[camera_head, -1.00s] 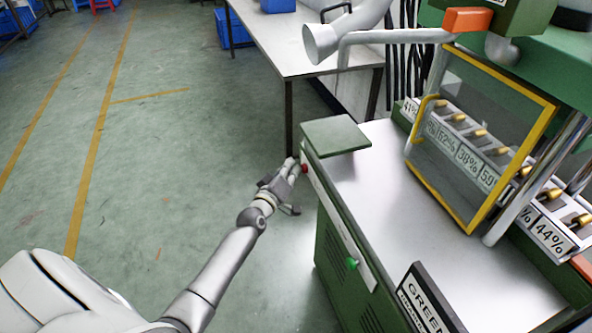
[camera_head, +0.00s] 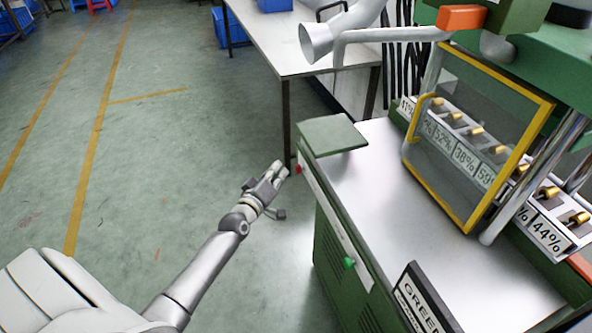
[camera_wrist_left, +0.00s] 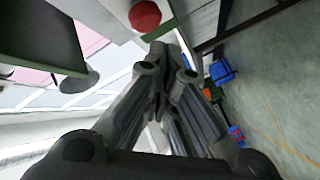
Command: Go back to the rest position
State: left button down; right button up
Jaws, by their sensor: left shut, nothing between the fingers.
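My left gripper (camera_head: 279,170) is shut and empty, held in the air over the floor just left of the green machine (camera_head: 335,255). A red button (camera_head: 298,169) on the machine's side is close to the fingertips, with a small gap between them in the head view. In the left wrist view the closed fingers (camera_wrist_left: 158,55) point away from the camera, and the red button (camera_wrist_left: 145,16) shows above them. My right gripper is not in view.
A green button (camera_head: 349,263) is lower on the machine's front edge. A yellow-framed guard (camera_head: 478,140) stands on the machine's metal top. A table (camera_head: 290,45) is behind. The green floor (camera_head: 150,160) at left is clear.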

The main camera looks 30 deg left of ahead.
pick_arm(q)
jog(key=shift+s+a, duration=0.7)
jog(key=shift+a, duration=0.05)
jog(key=s+d+f+m+g+p, duration=0.1)
jog(key=s+d+f+m+g, duration=0.15)
jog(key=s+f, duration=0.55)
jog(key=s+d+f+m+g+h, duration=0.1)
jog(key=s+d+f+m+g, duration=0.2)
jog(key=f, duration=1)
jog(key=s+d+f+m+g+p, duration=0.1)
jog(key=s+d+f+g, duration=0.15)
jog(key=s+f, duration=0.65)
jog(key=s+d+f+m+g, duration=0.2)
jog(key=s+f, duration=0.2)
jog(key=s, duration=0.6)
jog(key=s+d+f+m+g, duration=0.2)
jog(key=s+f, duration=0.3)
jog(key=s, duration=0.5)
jog(key=s+d+f+m+g+p, duration=0.1)
jog(key=s+d+f+m+g, duration=0.1)
jog(key=s, duration=0.9)
notch_tip(320, 180, down, 4)
jog(key=shift+d+r+m+g, duration=0.25)
jog(key=shift+d+m+g, duration=0.1)
jog(key=shift+d+g, duration=0.65)
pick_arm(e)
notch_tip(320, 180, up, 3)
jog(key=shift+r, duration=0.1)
